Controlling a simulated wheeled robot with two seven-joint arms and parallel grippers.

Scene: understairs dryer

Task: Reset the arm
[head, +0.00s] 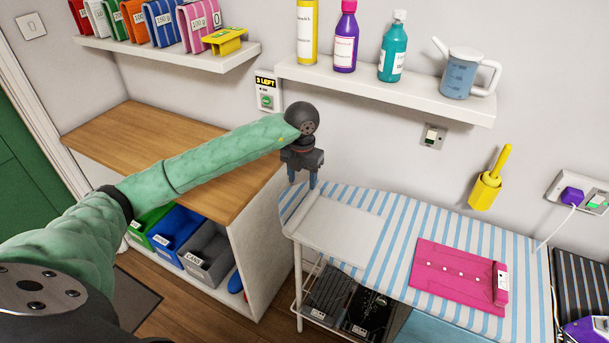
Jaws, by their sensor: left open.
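My left arm (190,163) wears a quilted green sleeve and reaches from the lower left toward the wall. My left gripper (302,182) hangs at its end, pointing down, with its two fingers apart and nothing visible between them. It shows over the gap between the wooden counter (150,142) and the left end of the blue-and-white striped ironing board (395,235). Whether the fingertips touch the board's edge, I cannot tell. My right gripper is not in view.
A folded pink garment (455,275) lies on the board. A shelf (390,88) with bottles and a measuring jug (466,74) is on the wall above. A switch box (267,92) marked "3 LEFT" is behind my gripper. Bins (205,258) stand under the counter.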

